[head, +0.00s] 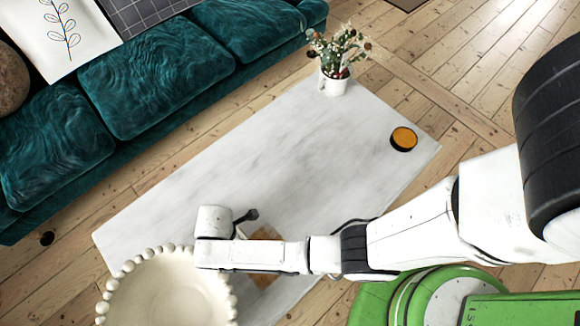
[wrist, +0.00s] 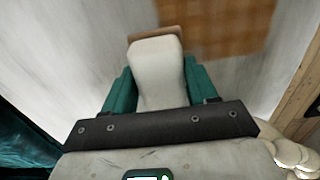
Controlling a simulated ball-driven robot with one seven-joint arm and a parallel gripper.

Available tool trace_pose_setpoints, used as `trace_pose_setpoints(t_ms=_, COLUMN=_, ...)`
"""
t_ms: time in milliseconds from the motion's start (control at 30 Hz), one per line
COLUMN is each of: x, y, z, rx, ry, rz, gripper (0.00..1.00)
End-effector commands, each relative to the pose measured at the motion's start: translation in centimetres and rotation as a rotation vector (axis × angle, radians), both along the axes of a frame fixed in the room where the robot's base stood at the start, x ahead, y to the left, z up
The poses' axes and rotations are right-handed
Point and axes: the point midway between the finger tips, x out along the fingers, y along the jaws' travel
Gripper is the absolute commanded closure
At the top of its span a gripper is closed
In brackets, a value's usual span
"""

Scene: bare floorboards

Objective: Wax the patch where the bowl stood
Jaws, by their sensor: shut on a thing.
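My gripper (wrist: 157,85), with teal fingers, is shut on a cream block-like tool (wrist: 157,60) with a brown far edge, held over the pale tabletop. In the head view my wrist hides the fingers and the tool. A brown, faintly checked patch (wrist: 215,25) lies just beyond and right of the tool in the wrist view; it also shows partly behind my arm in the head view (head: 266,262). I cannot tell whether the tool touches the surface. The cream bowl (head: 168,288) with a beaded rim is left of the patch, near the front left. A black tin with orange contents (head: 403,139) sits at the right.
The pale marbled tabletop (head: 230,140) is mostly clear in its middle. A white pot with a leafy plant (head: 333,80) stands at its far corner. A teal sofa (head: 150,75) runs along the back left. Bare floorboards (head: 480,70) lie at the right.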

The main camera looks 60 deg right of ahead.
Motion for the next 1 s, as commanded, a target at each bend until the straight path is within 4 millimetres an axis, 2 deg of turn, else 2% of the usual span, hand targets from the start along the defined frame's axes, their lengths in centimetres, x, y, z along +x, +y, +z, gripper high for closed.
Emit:
trace_pose_setpoints(t_ms=33, x=0.1, y=0.1, z=1.0, rx=0.0, ry=0.0, rz=0.001, gripper=0.67)
trace_pose_setpoints(t_ms=100, x=0.1, y=0.2, z=1.6, rx=0.0, ry=0.0, rz=0.0, gripper=0.67)
trace_pose_setpoints(t_ms=400, x=0.4, y=0.7, z=3.5, rx=0.0, ry=0.0, rz=-0.003, gripper=0.67)
trace_pose_setpoints(t_ms=1000, x=0.4, y=0.7, z=3.6, rx=0.0, ry=0.0, rz=-0.004, gripper=0.67)
